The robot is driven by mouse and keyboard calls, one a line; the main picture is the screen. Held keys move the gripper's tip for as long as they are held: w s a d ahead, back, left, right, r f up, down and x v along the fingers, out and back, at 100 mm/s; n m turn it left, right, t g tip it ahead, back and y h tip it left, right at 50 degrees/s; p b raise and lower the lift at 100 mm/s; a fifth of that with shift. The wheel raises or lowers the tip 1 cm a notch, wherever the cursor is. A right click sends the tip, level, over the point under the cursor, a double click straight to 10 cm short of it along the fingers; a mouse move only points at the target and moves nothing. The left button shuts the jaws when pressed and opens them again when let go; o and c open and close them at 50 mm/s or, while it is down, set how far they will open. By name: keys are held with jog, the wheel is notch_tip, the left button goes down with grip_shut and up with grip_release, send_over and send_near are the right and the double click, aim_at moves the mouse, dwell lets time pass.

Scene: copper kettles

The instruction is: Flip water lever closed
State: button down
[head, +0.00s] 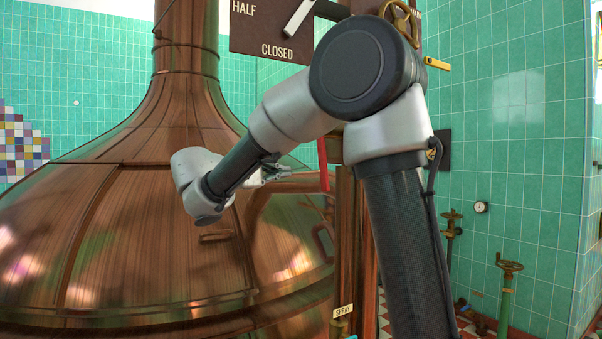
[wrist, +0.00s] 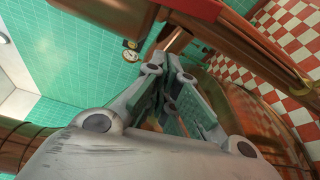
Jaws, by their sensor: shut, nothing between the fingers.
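A dark sign panel (head: 270,45) reading HALF and CLOSED is at the top of the head view. A pale silver lever (head: 298,18) slants across its right side. A red lever (head: 323,164) hangs nearly upright below the panel, beside my gripper (head: 276,173). A brass lever (head: 437,63) sticks out to the right behind my arm. No label that I can read says which is the water lever. In the wrist view my gripper (wrist: 170,72) is shut and empty. A red bar (wrist: 190,9) crosses the top there, apart from the fingers.
A large copper kettle (head: 120,210) fills the left, close behind my gripper. A copper column (head: 356,240) stands beside my arm, with a SPRAY label (head: 343,311) low down. A green pipe with a handwheel (head: 508,268) stands by the tiled wall at right.

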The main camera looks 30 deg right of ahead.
aim_at(322, 159)
jog(key=d, duration=0.9)
jog(key=shift+s+d, duration=0.2)
jog(key=shift+s, duration=0.05)
jog(key=shift+s, duration=0.1)
